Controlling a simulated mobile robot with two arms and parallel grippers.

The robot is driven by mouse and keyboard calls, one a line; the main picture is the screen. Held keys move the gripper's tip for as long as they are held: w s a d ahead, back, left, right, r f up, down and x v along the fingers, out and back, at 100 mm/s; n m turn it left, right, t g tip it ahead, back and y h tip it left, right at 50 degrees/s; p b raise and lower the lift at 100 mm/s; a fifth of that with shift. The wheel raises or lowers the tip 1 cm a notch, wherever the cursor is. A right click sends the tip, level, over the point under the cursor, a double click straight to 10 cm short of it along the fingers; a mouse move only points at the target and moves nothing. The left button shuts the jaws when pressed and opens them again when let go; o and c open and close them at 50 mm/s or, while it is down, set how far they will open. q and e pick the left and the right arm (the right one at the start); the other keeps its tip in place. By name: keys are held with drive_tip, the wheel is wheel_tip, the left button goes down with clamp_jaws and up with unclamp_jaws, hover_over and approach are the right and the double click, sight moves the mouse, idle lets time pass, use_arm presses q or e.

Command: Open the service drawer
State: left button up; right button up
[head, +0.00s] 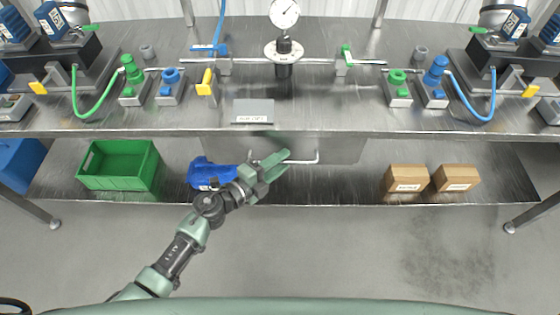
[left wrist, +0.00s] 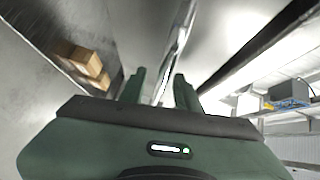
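The service drawer (head: 345,150) is a grey metal front under the middle of the worktop, and it looks closed. Its thin bar handle (head: 305,162) runs across the front. My left gripper (head: 277,164) is at the left half of the handle, with its green fingers pointing toward the drawer. In the left wrist view my left gripper (left wrist: 160,90) has its fingers apart, with the shiny handle bar (left wrist: 172,62) showing in the gap between them. I cannot tell whether a finger touches the bar. My right gripper is not in view.
On the lower shelf are a green crate (head: 105,165), a blue object (head: 205,172) partly behind my left arm, and two cardboard boxes (head: 407,178) (head: 456,178). The steel worktop (head: 330,115) overhangs the drawer. The floor in front is clear.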

use_arm(q)
clamp_jaws()
idle(1.4)
